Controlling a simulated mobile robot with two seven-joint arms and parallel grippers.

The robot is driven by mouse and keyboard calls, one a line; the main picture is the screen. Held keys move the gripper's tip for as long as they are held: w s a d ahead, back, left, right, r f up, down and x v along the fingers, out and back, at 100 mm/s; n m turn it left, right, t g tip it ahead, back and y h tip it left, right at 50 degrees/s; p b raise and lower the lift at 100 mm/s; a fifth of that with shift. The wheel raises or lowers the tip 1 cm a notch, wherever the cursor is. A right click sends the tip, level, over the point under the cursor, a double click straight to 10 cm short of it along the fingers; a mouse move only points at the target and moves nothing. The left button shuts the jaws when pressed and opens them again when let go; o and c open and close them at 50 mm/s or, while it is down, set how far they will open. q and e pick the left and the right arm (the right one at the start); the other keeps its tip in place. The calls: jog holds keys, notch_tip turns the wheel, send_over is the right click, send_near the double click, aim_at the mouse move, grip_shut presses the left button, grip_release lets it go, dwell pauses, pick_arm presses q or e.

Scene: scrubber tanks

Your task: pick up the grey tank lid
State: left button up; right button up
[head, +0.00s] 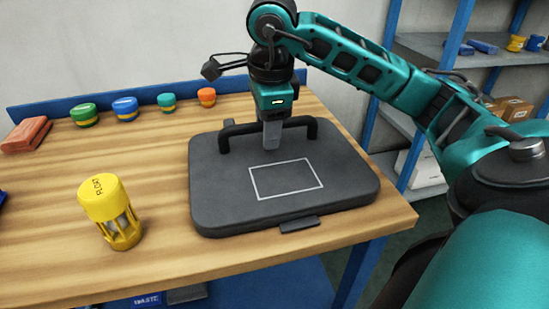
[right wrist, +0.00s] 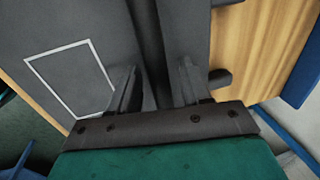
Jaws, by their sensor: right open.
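The grey tank lid (head: 215,180) lies flat on the wooden table, with a white rectangle outline on top and a small tab at its front edge. Its dark handle (head: 241,128) stands along the far side. My right gripper (head: 271,146) points down at the middle of the handle, its fingers hiding part of the bar. In the right wrist view the open fingers (right wrist: 158,88) straddle the dark handle bar (right wrist: 150,40), with the lid (right wrist: 50,25) beyond. I cannot tell whether either finger touches it. My left gripper is out of view.
A yellow float (head: 110,210) stands left of the lid on the table (head: 60,240). Several colored-lidded jars (head: 125,108) and a red-brown block (head: 26,134) sit along the back. A blue-framed shelf (head: 450,50) stands at right. The table's right edge is close to the lid.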

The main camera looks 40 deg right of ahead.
grip_shut()
dwell(0.4)
